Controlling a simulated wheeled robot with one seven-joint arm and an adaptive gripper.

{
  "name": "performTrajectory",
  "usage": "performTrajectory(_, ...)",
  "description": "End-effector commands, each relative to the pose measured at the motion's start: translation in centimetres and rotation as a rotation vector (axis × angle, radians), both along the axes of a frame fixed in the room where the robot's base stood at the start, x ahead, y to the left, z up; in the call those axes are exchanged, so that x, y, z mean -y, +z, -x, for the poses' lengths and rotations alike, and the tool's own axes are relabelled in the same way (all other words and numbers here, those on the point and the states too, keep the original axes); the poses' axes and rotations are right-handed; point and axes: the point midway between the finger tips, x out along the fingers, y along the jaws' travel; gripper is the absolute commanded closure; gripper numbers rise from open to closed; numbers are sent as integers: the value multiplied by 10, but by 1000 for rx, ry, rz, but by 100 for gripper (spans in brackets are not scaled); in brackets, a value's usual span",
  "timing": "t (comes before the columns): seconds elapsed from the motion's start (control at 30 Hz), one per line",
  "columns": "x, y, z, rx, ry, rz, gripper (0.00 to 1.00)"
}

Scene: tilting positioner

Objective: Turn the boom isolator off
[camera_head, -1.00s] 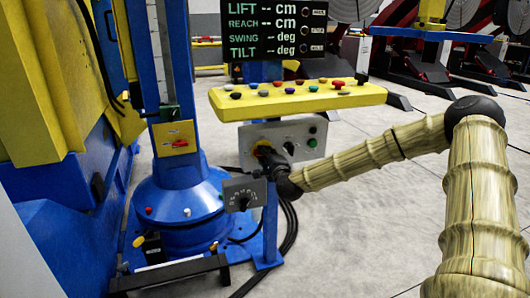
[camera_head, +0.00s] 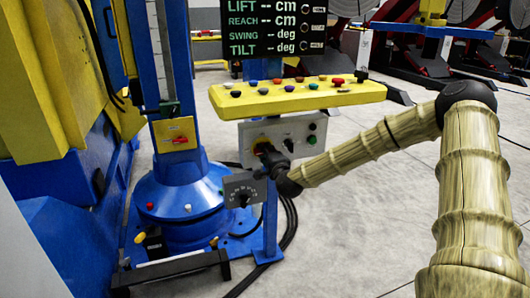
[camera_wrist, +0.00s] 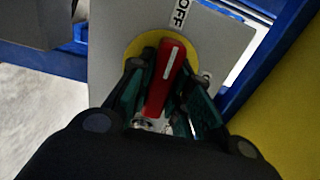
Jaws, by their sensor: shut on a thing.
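The boom isolator is a red handle (camera_wrist: 168,75) with a white stripe, on a yellow disc (camera_wrist: 134,50) on a grey plate. Its upper end points roughly toward the OFF label (camera_wrist: 180,13) in the wrist view. Part of another label shows to the right of the handle, mostly hidden by a finger. My gripper (camera_wrist: 160,95) is shut on the red handle, one dark green finger on each side. In the head view my gripper (camera_head: 268,160) is at the left of the grey control panel (camera_head: 308,125) and covers most of the isolator.
A small grey dial plate (camera_head: 240,186) stands close below my gripper. A yellow console (camera_head: 300,97) with several coloured buttons is just above. The display (camera_head: 275,30) shows dashes. A blue column (camera_head: 175,130) with a red switch stands left. Open floor lies right.

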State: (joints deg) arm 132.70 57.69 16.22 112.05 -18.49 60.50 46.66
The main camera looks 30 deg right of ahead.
Motion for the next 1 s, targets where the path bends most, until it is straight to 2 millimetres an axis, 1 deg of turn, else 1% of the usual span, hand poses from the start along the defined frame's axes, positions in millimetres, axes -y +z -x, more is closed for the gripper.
performTrajectory(0.03, -1, -3, 1, -5, 2, 1, 79)
performTrajectory(0.13, -1, -3, 1, -4, 2, 0, 61)
performTrajectory(0.17, -1, -2, 1, -4, 2, 0, 59)
performTrajectory(0.43, 0, -1, 1, -2, 1, 0, 59)
performTrajectory(0.57, -1, -1, 5, -2, 1, -1, 59)
performTrajectory(0.67, -3, 0, 15, -1, 1, -2, 59)
performTrajectory(0.77, -7, -1, 30, -1, 1, -4, 59)
performTrajectory(1.0, -17, -1, 73, -1, 1, -4, 59)
